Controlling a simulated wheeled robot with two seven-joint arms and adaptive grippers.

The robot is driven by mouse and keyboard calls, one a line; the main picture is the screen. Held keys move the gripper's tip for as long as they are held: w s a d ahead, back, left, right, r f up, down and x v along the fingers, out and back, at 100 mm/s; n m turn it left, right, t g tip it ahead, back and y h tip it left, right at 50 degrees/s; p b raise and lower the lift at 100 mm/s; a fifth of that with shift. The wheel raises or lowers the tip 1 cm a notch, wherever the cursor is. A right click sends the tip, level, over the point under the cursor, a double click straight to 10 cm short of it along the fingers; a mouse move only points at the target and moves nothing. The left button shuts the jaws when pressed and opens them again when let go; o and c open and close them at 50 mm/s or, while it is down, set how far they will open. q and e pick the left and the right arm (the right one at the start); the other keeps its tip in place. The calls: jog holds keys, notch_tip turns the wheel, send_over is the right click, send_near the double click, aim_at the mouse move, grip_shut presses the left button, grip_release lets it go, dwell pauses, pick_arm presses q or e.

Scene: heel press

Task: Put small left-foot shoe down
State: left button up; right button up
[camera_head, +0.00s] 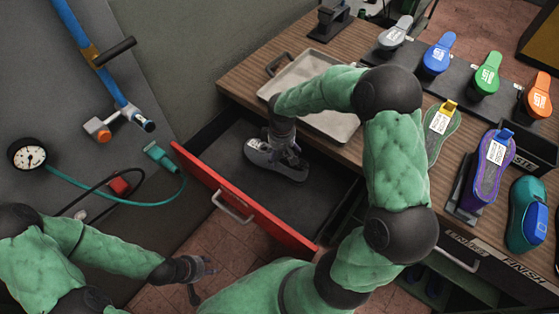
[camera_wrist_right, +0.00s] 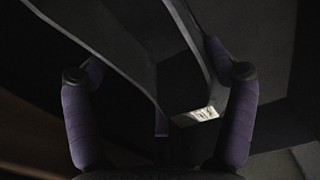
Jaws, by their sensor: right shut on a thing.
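The small shoe (camera_head: 273,161), grey and black with a pale sole edge, is in the open red-fronted drawer (camera_head: 240,204), toward its back left. My right gripper (camera_head: 287,147) reaches down into the drawer and is shut on the shoe's upper part. I cannot tell whether the sole rests on the drawer floor. In the right wrist view, the purple-wrapped fingers of the gripper (camera_wrist_right: 160,100) stand either side of the dark shoe (camera_wrist_right: 125,45), with a small white label near its end. My left gripper (camera_head: 198,279) is empty and open, low outside the drawer.
A metal tray (camera_head: 335,122) lies on the wooden bench (camera_head: 245,78) behind the drawer. Coloured shoe forms and a purple shoe (camera_head: 490,175) stand at the right. A gauge (camera_head: 27,154) with a teal hose is at the left. The drawer floor's front right is clear.

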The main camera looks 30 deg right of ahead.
aim_at(280, 159)
jog(key=shift+w+f, duration=0.3)
jog(key=shift+f, duration=0.05)
jog(key=f, duration=0.1)
jog(key=f+b, duration=0.1)
jog(key=f, duration=0.1)
jog(key=shift+w+f, duration=0.2)
jog(key=shift+f, duration=0.05)
jog(key=o, duration=1.3)
jog(key=shift+s+a, duration=0.1)
jog(key=shift+r, duration=0.1)
notch_tip(280, 159, up, 12)
jog(key=p, duration=0.3)
